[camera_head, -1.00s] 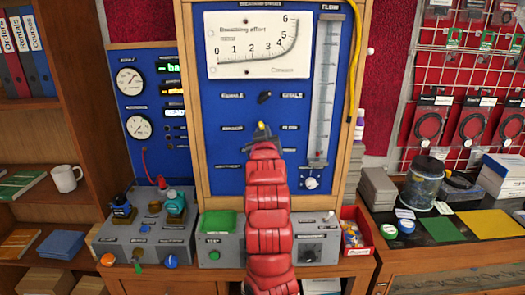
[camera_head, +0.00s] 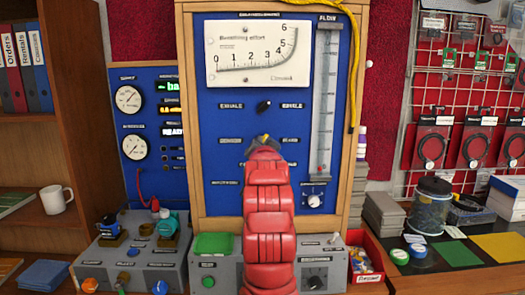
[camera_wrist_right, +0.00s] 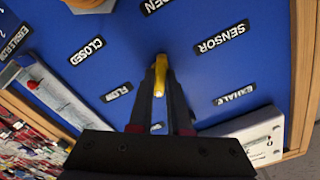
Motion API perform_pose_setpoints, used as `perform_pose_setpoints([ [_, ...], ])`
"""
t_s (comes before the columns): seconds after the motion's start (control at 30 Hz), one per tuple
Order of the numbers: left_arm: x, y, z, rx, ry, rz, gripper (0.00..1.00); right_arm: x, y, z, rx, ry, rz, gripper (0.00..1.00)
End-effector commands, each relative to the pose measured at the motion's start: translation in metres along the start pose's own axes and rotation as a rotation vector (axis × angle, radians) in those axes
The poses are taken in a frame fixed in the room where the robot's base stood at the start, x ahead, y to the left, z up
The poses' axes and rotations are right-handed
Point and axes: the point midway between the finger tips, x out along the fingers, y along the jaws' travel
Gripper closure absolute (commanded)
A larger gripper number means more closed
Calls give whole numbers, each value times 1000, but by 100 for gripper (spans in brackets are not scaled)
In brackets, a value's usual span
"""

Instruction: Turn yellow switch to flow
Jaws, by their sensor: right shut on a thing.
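The yellow switch (camera_wrist_right: 160,79) is a small lever on the blue panel (camera_wrist_right: 190,62). In the right wrist view it lies between the two dark fingers of my right gripper (camera_wrist_right: 160,72), which is shut on it. Its lever runs roughly along the fingers, and its base is partly hidden. In the wrist view a FLOW label (camera_wrist_right: 118,92) is on one side and a SENSOR label (camera_wrist_right: 221,37) on the other. In the head view my right gripper (camera_head: 263,140) is at the middle of the panel, largely hidden by my red arm. My left gripper is not in view.
A black selector knob (camera_head: 264,106) sits just above my gripper, between two EXHALE labels. A clear flow tube (camera_head: 327,95) stands to the right, with a white knob (camera_head: 314,201) below it. A grey control box (camera_head: 318,268) stands below the panel.

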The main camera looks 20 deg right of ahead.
Motion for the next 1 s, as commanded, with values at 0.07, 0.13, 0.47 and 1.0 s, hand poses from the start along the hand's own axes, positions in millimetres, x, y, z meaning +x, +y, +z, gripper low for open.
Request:
perform_pose_setpoints([
  [0.07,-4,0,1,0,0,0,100,0,2,2,44,-2,2,100],
  [0.13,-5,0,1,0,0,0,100,0,2,2,81,-2,2,100],
  [0.47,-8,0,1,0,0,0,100,0,1,1,178,-1,2,100],
  [1.0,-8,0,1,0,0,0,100,0,1,1,188,-1,2,71],
])
